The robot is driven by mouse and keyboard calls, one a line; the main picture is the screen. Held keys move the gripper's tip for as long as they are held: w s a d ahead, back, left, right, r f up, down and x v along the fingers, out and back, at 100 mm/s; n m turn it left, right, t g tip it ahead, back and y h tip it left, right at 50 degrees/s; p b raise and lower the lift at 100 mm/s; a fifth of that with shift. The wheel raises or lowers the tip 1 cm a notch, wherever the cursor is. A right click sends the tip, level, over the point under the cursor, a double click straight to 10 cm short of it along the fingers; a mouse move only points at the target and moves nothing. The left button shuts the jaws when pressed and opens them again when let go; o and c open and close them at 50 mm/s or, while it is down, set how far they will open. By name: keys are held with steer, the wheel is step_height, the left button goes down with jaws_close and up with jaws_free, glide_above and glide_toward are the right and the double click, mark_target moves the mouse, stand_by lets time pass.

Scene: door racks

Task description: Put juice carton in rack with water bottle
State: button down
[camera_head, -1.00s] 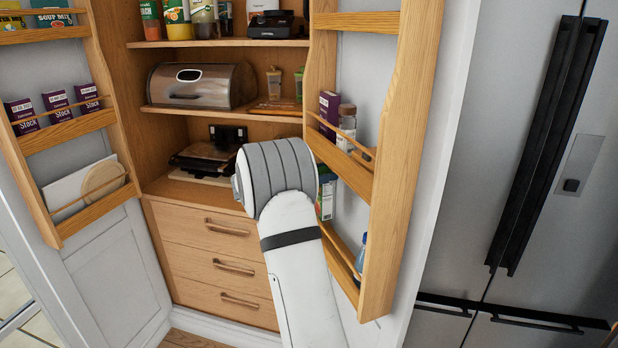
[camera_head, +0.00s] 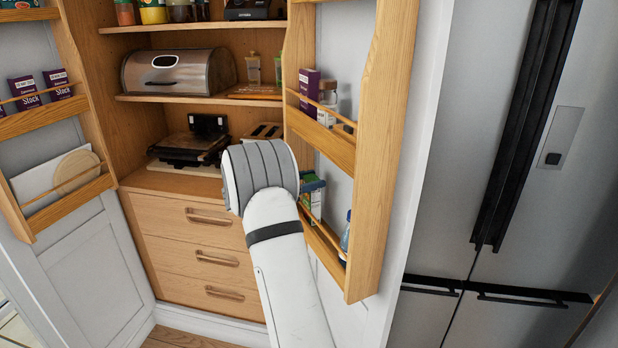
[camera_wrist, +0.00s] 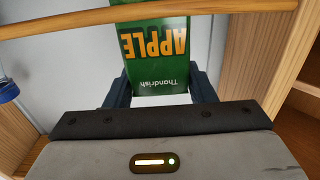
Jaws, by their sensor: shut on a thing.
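The green juice carton (camera_head: 311,202) is at the lower rack of the right-hand door, below the end of my arm. In the wrist view the carton (camera_wrist: 155,62), marked APPLE, sits between the dark blue fingers of my gripper (camera_wrist: 160,88), which is shut on it. Whether the carton touches the rack's floor is hidden.
The upper rack (camera_head: 320,136) of this door, holding a purple box (camera_head: 308,92) and jars, is just above my gripper. The left door's racks (camera_head: 42,120) hold boxes and boards. Cupboard shelves and drawers (camera_head: 205,240) are behind my arm; a fridge (camera_head: 520,190) is at right.

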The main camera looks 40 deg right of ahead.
steer(key=shift+f+b, duration=0.35)
steer(key=shift+f, duration=0.4)
stand_by(0.4)
steer(key=c, duration=0.6)
jaws_free()
steer(key=shift+o, duration=0.2)
steer(key=shift+a, duration=0.1)
